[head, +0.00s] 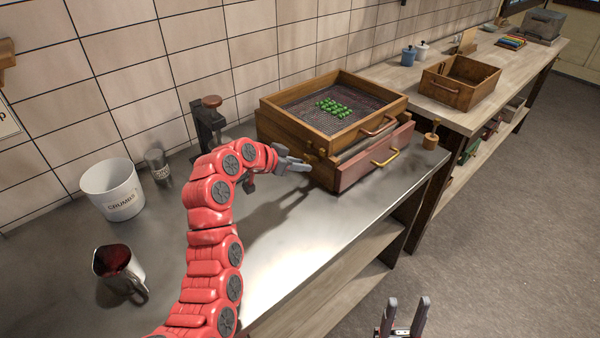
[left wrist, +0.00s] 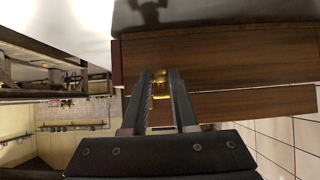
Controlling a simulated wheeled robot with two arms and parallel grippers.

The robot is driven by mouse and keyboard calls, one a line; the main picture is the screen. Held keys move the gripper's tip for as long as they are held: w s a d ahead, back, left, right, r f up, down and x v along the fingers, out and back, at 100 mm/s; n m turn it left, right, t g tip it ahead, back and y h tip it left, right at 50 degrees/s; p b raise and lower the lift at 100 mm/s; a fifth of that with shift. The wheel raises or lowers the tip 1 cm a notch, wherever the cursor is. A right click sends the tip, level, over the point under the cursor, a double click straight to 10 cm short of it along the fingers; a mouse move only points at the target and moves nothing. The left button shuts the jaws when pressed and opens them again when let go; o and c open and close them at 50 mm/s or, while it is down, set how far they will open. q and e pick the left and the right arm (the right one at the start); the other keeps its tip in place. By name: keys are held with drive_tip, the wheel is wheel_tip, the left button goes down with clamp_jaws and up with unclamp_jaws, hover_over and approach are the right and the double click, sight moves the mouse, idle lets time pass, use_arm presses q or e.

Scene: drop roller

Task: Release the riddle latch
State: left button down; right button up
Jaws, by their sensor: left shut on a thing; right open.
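The riddle (head: 375,92), a wooden-framed sieve with green pieces on its mesh, sits on a wooden box with a reddish drawer (head: 375,158). The brass latch (left wrist: 160,84) is on the side of the wooden body. My left gripper (head: 306,166) is at that side, and in the left wrist view its fingers (left wrist: 160,78) are closed around the latch. The fingers hide part of the latch. My right gripper (head: 402,318) is open and empty, low in the head view, away from the bench.
A white crumbs bucket (head: 112,190), a small shaker (head: 157,165) and a metal jug (head: 120,270) stand on the left of the metal bench. A dark clamp-like device (head: 205,122) stands by the wall. An open wooden crate (head: 460,82) is on the far counter.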

use_arm(q)
drive_tip(key=shift+f+b, duration=0.2)
drive_tip(key=shift+b, duration=0.2)
drive_tip(key=c, duration=0.7)
unclamp_jaws()
drive_tip(key=shift+a+r, duration=0.1)
drive_tip(key=shift+s+f+p+v, duration=0.15)
drive_tip(key=shift+p+v, duration=0.4)
drive_tip(key=shift+v, duration=2.3)
drive_tip(key=shift+s+f+p+v, duration=0.1)
drive_tip(key=shift+p+v, duration=0.5)
drive_tip(key=shift+v, duration=2.25)
drive_tip(key=shift+f+p+v, duration=0.15)
drive_tip(key=shift+p+v, duration=0.4)
drive_tip(key=shift+v, duration=2.35)
